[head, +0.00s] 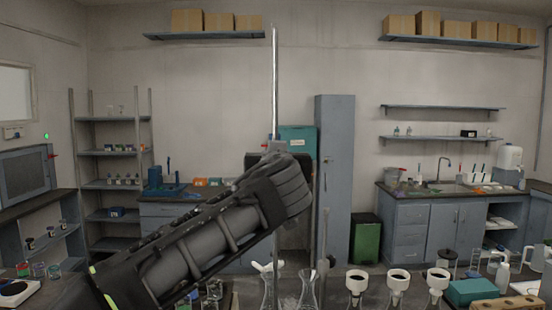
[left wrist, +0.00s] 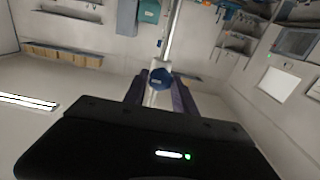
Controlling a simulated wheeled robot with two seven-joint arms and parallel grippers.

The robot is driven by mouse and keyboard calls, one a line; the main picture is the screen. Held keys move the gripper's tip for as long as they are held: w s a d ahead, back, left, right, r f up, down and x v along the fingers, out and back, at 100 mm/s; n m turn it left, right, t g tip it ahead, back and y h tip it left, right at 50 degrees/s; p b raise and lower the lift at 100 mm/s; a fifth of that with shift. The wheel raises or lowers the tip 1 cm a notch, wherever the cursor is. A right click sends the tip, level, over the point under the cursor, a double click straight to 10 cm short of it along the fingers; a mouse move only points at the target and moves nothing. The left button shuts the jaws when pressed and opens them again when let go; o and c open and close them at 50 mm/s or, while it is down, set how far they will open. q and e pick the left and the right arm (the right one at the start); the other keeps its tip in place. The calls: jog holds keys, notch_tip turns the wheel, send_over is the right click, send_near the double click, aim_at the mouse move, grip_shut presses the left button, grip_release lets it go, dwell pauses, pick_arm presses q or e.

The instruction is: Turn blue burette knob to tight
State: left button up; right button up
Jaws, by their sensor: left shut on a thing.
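The burette (head: 275,85) is a thin upright glass tube in the middle of the head view. Its lower part passes behind my left arm, and its tube (left wrist: 173,30) also shows at the top of the left wrist view. The blue burette knob (left wrist: 161,77) is round, with a white stem below it in the picture. My left gripper (left wrist: 160,90) has a dark finger on each side of the knob and is shut on it. In the head view my forearm hides the fingers and the knob. My right gripper is not in view.
Glass flasks (head: 307,290) stand at the front below the burette, with white funnels (head: 397,280) holding dark contents to their right. A thin upright rod (head: 325,230) stands right of my arm. A teal box (head: 472,291) and beakers (head: 40,270) are at the front edges.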

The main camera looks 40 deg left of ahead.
pick_arm(q)
grip_shut()
jog(key=shift+m+b, duration=0.3)
jog(key=shift+b, duration=0.05)
jog(key=m+b, duration=0.1)
jog(key=m, duration=0.7)
jog(key=m+b, duration=0.1)
jog(key=m, duration=0.8)
jog(key=shift+w+d+f, duration=0.1)
jog(key=shift+d+f, duration=0.05)
jog(key=shift+m, duration=0.3)
jog(key=o, duration=0.9)
grip_release()
